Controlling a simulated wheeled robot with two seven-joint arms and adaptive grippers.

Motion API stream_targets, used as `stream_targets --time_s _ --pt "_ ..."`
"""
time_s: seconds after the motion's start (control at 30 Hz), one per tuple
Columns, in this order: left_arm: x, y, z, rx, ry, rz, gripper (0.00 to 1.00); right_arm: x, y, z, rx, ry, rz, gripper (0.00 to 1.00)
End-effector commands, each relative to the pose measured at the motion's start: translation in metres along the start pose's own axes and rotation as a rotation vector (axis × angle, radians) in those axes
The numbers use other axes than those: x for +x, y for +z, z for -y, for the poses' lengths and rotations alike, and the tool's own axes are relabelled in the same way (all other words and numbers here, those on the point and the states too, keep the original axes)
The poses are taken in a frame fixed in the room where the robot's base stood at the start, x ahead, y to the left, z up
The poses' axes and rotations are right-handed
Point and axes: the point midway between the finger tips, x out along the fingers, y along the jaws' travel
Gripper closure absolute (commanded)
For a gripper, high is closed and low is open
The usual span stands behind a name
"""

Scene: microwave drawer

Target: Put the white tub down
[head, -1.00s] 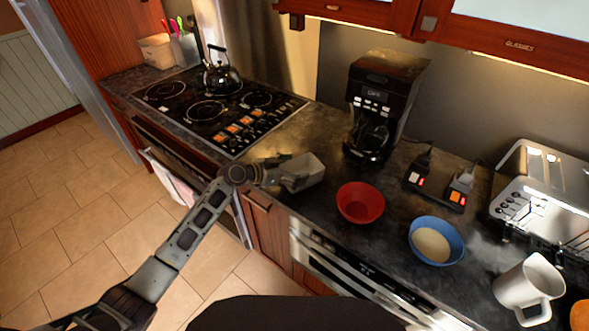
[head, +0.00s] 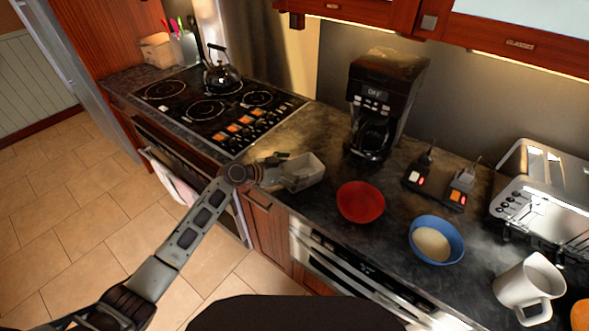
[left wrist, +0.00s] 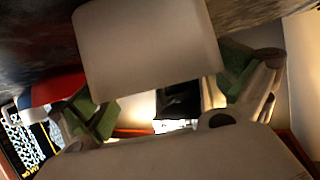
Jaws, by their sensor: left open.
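The white tub (head: 308,176) sits upright, open side up, on the dark counter between the stove and the red bowl (head: 360,202). In the left wrist view the tub (left wrist: 150,48) fills the upper middle as a pale block. My left gripper (head: 283,170) is at the tub's left side. Its green-padded fingers (left wrist: 168,95) are spread apart in the left wrist view, with gaps beside the tub. Whether a finger still touches the tub cannot be told. My right gripper is not in view.
The coffee maker (head: 385,105) stands behind the tub. The blue bowl (head: 436,258), the white mug (head: 530,288) and the toaster (head: 548,198) are to the right. The stove (head: 220,108) with a kettle (head: 220,72) is at the left. Bare counter lies behind the tub.

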Motion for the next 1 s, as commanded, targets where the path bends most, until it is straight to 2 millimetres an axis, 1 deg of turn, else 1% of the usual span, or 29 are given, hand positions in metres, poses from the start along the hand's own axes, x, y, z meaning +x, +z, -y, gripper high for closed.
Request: stream_targets --time_s 0.07,0.27,1.0 --pt "-0.001 -0.002 0.0 -0.001 0.0 0.0 0.0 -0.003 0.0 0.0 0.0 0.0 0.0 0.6" --pt "-0.017 0.001 0.0 -0.001 0.0 0.001 0.0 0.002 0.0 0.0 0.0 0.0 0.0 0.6" --pt "-0.097 0.001 0.0 0.001 -0.001 0.001 0.0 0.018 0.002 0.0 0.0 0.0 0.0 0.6"
